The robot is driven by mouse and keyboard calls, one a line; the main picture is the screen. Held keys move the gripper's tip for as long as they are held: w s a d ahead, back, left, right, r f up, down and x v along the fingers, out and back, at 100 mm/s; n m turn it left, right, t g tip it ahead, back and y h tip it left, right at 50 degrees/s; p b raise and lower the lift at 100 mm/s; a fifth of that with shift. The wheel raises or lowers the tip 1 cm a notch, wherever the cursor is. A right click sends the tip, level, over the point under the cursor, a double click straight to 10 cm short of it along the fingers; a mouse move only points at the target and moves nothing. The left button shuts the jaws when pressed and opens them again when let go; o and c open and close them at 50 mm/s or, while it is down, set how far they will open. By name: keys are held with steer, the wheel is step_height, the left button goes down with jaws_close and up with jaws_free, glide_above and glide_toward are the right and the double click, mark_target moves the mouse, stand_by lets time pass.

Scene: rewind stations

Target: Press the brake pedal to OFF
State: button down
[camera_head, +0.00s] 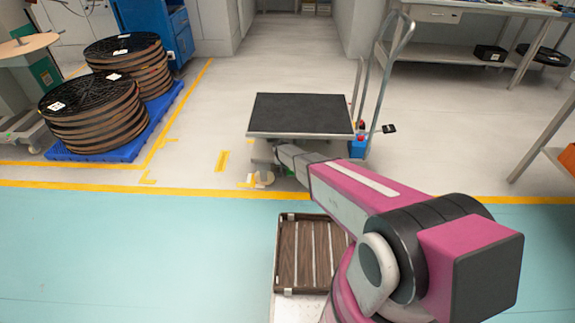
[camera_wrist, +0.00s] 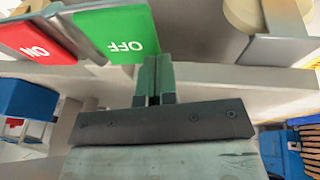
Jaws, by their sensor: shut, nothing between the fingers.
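The green OFF pedal (camera_wrist: 120,33) is in the upper left of the wrist view, beside the red ON pedal (camera_wrist: 38,38); both labels appear upside down. My gripper (camera_wrist: 154,62) is shut and empty, with its fingertips at the lower right edge of the OFF pedal. I cannot tell whether they touch it. In the head view, the cart (camera_head: 300,114) has a black top and a tall handle (camera_head: 397,42). My arm reaches to the cart's near edge; my fingertips and the pedals cannot be made out there.
A pale caster wheel (camera_wrist: 250,14) is right of the OFF pedal in the wrist view. A blue box (camera_head: 358,148) is by the cart's handle. Stacked reels (camera_head: 95,115) stand on a blue pallet (camera_head: 150,130) at left. A workbench (camera_head: 440,62) stands at right. Floor left of the cart is clear.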

steer(key=shift+a+f, duration=0.2)
steer(key=shift+f, duration=0.4)
steer(key=shift+a+f, duration=0.15)
steer(key=shift+f, duration=0.4)
steer(key=shift+f, duration=0.1)
steer(key=w+a+v, duration=0.1)
steer(key=a+v, duration=0.1)
steer(key=v, duration=1.2)
steer(key=shift+a, duration=0.1)
steer(key=s+d+r+g+y, duration=0.1)
steer(key=s+d+r, duration=1.1)
steer(key=s+d, duration=0.2)
steer(key=s+d+r+g, duration=0.2)
steer(key=s+d+r, duration=1)
steer(key=s+d, duration=0.2)
steer(key=s, duration=0.2)
steer(key=shift+s+r+m+y, duration=0.2)
steer(key=shift+s+m+y, duration=0.1)
steer(key=shift+s+y, duration=0.1)
